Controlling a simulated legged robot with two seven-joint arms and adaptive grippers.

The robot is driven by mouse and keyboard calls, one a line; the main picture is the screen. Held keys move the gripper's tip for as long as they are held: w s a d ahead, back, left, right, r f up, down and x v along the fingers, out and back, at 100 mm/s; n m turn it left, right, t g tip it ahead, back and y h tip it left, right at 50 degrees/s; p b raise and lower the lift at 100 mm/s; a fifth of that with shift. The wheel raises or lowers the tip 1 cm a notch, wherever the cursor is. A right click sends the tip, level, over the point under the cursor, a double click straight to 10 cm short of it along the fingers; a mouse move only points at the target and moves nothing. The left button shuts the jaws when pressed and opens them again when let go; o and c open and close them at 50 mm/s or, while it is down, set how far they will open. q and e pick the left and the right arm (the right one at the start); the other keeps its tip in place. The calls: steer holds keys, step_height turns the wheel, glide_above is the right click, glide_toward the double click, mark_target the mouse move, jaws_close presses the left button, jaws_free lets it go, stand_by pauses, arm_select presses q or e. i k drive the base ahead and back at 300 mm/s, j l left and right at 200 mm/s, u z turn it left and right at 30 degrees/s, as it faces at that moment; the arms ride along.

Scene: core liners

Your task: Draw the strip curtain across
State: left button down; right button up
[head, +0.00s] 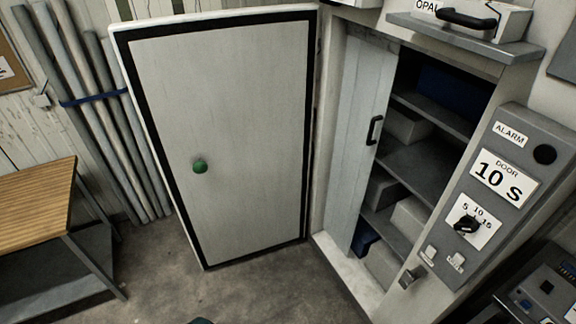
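The strip curtain (359,120) is a pale grey panel hanging at the left side of the cabinet opening. It covers only the left part; the right part of the opening is uncovered. A black handle (374,130) sits on the curtain's right edge. The cabinet door (240,130), white with a black seal and a green knob (200,166), stands swung open to the left. Neither of my grippers can be made out in the head view. A small dark shape shows at the bottom edge, too little of it to identify.
Shelves (420,165) inside hold grey and blue boxes. A control panel (480,200) with an alarm label and a door dial stands right of the opening. A case (470,18) rests on top. A wooden-topped bench (35,200) and tied pipes (95,110) are left. Floor in front is clear.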

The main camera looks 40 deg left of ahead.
mark_target(372, 60)
steer(key=u, duration=0.9)
